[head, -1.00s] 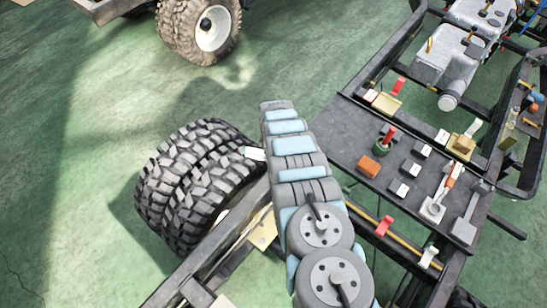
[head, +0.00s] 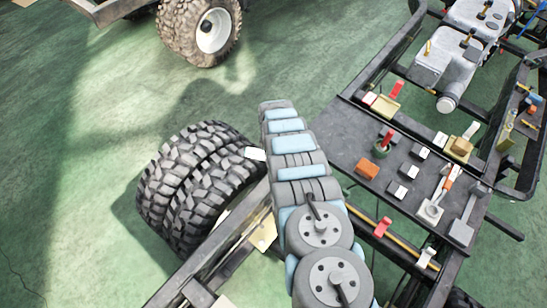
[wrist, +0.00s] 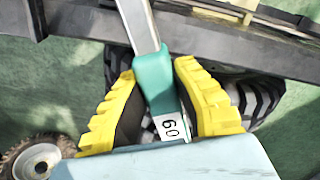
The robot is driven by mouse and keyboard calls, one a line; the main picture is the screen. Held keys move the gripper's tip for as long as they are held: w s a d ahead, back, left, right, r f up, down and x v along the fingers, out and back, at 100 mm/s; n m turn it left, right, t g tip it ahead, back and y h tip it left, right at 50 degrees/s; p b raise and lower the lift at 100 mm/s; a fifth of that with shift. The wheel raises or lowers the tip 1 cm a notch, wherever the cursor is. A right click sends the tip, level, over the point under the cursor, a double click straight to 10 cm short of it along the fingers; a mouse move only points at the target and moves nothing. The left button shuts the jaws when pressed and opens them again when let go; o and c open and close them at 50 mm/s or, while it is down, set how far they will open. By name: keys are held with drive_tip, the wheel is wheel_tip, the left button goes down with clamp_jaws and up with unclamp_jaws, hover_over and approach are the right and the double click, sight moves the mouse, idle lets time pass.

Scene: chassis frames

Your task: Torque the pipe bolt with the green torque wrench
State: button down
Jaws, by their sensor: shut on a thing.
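The green torque wrench (wrist: 153,72) shows in the wrist view, with a label reading 60 and a silver shaft running up out of the picture. My gripper (wrist: 156,70) has yellow ribbed fingers, one on each side of the wrench handle, and is shut on it. The wrench's far end is out of view. In the head view my arm hides the gripper and the wrench. A yellow pipe (head: 405,243) runs along the chassis, with a red clamp (head: 382,227) and a white clamp (head: 427,257) on it. I cannot make out the pipe bolt.
A dark plate (head: 345,135) on the chassis carries several small blocks, a green round part with a red top (head: 384,143) and an orange block (head: 367,172). A dark rail (wrist: 230,52) crosses the wrist view. Large tyres (head: 190,180) stand left of my arm.

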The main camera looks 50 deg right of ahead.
drive_tip(key=shift+w+r+p, duration=0.1)
drive_tip(key=shift+r+p, duration=1.8)
drive_tip(key=shift+r, duration=0.65)
drive_tip(key=shift+f, duration=0.1)
